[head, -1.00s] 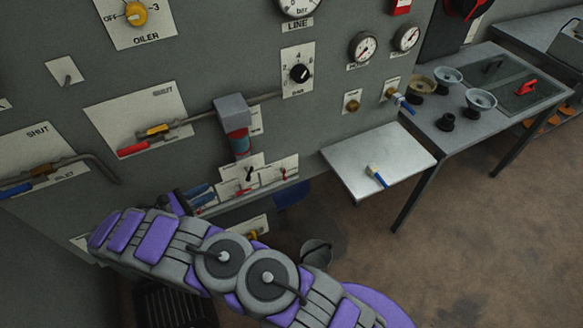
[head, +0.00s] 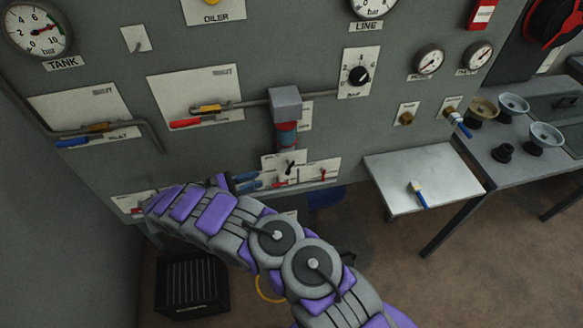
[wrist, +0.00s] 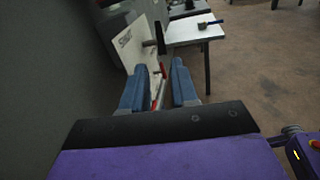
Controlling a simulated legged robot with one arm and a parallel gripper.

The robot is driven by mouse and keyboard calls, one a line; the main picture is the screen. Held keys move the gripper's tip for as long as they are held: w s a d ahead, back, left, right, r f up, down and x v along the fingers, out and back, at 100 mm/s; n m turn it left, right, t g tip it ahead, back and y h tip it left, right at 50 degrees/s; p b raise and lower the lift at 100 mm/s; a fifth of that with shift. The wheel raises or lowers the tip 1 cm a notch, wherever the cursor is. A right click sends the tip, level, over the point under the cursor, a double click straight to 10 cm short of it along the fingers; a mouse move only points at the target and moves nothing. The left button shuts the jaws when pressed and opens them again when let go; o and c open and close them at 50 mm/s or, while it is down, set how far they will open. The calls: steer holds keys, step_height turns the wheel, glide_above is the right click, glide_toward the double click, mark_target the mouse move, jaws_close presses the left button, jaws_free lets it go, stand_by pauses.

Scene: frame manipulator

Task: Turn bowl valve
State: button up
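Below the grey filter unit with its red-and-blue bowl (head: 287,134), small white plates carry a black-handled valve (head: 290,168) and a red-handled valve (head: 323,175). Their labels are too small to read, so I cannot tell which is the bowl valve. My gripper (head: 260,180) is just left of these plates, with blue fingers apart. In the wrist view my gripper (wrist: 159,70) is open, and a thin red handle (wrist: 159,92) shows between the fingers. A black handle (wrist: 160,36) stands beyond it by a plate marked "SHUT" (wrist: 130,42). Contact cannot be told.
Pipe valves with red (head: 186,123) and blue (head: 72,143) handles are on the panel. A black crate (head: 192,285) sits on the floor below. Open floor lies at right.

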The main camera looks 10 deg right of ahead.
mark_target(289, 168)
steer(key=d, duration=0.4)
steer(key=w+d+b, duration=0.1)
steer(key=d, duration=0.3)
steer(key=w+d+b, duration=0.1)
steer(key=d, duration=0.3)
steer(key=shift+w, duration=0.15)
steer(key=shift+d, duration=0.25)
steer(key=shift+d, duration=0.25)
steer(key=shift+c, duration=0.8)
steer(key=shift+a, duration=0.1)
jaws_close()
